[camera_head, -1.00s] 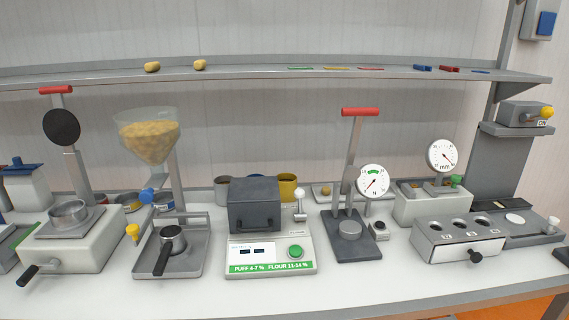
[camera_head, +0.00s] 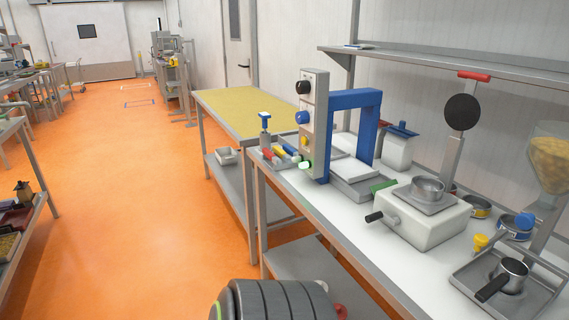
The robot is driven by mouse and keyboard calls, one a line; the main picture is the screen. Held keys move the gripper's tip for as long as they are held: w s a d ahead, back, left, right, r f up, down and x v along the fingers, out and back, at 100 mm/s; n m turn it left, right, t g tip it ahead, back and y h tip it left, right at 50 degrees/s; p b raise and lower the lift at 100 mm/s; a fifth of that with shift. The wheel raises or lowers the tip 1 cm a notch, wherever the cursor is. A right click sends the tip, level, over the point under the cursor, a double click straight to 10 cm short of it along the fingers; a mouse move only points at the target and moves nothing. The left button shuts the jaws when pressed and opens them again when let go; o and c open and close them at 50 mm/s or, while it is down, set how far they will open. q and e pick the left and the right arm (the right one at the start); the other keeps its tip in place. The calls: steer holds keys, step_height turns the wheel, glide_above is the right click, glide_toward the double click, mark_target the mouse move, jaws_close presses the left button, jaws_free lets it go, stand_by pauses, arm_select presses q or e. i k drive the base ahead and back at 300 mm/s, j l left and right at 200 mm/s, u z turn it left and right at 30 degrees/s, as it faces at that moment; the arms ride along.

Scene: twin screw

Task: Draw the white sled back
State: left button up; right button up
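A white block-shaped slab (camera_head: 350,169) lies on a grey base under a blue arch (camera_head: 355,103); I cannot tell whether it is the sled. A white box-shaped unit (camera_head: 412,226) with a black side handle (camera_head: 374,217) stands to its right, with a round metal cup (camera_head: 428,188) on its top plate. Neither gripper shows. A dark ribbed cylinder of my own arm is at the bottom edge, and its gripper is out of frame.
A grey column (camera_head: 314,125) with knobs stands left of the arch. Coloured handles (camera_head: 275,153) lie in a tray at the bench's left end. A hopper (camera_head: 551,157) and a portafilter-like cup (camera_head: 511,273) are at right. A yellow-topped table (camera_head: 245,112) stands behind; orange floor (camera_head: 130,220) is clear at left.

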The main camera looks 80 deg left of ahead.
mark_target(350, 170)
steer(key=u, duration=2.2)
steer(key=j+z, duration=0.1)
steer(key=z, duration=0.45)
steer(key=i+j+z, duration=0.3)
steer(key=j, duration=0.3)
steer(key=j+z, duration=0.3)
steer(key=j, duration=0.3)
steer(key=j+z, duration=0.3)
steer(key=j, duration=0.35)
